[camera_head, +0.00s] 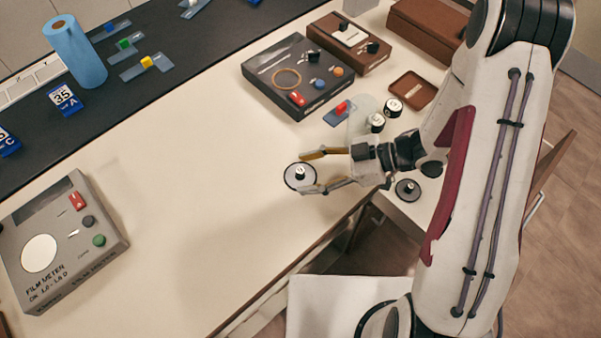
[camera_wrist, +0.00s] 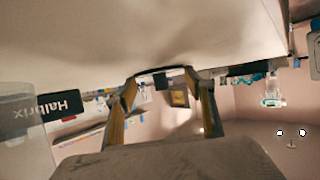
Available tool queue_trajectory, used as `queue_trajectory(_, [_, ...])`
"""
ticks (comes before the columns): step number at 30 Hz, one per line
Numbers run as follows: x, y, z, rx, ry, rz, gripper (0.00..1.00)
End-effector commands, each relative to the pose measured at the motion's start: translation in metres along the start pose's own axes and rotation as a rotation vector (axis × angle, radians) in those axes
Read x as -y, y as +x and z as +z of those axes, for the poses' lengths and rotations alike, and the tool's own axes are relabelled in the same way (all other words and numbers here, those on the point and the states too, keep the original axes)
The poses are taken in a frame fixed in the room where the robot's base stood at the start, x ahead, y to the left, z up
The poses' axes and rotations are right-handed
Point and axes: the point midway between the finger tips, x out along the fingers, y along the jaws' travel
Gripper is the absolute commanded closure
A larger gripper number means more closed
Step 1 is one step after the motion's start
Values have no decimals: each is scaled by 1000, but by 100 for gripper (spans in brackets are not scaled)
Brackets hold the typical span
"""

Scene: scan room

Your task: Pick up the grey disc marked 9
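My gripper (camera_head: 303,173) points left over the table, near its front edge. A round disc (camera_head: 299,176) with a pale face, dark rim and small black knob sits between the two fingertips. In the wrist view the same disc (camera_wrist: 150,71) shows nearly edge-on, spanning from one fingertip to the other. The fingers look shut on its rim. The disc seems to be clear of the table top, though the gap beneath it is not shown. Its number cannot be read.
A dark grey box (camera_head: 300,105) and a brown box (camera_head: 350,65) stand behind the gripper. A brown tray (camera_head: 411,90) lies at the right. A grey film meter (camera_head: 62,245) stands at the left. The table between meter and gripper is clear.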

Motion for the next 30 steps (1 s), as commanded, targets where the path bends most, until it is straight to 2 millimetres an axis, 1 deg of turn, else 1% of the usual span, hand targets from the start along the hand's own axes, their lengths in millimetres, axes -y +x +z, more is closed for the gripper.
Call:
queue_trajectory(11, [0,0,0,0,0,0,63])
queue_trajectory(17, [0,-2,-3,0,-1,0,63])
queue_trajectory(23, [-1,-7,-14,0,-2,1,63])
queue_trajectory(30, [-1,-17,-34,1,-4,1,63])
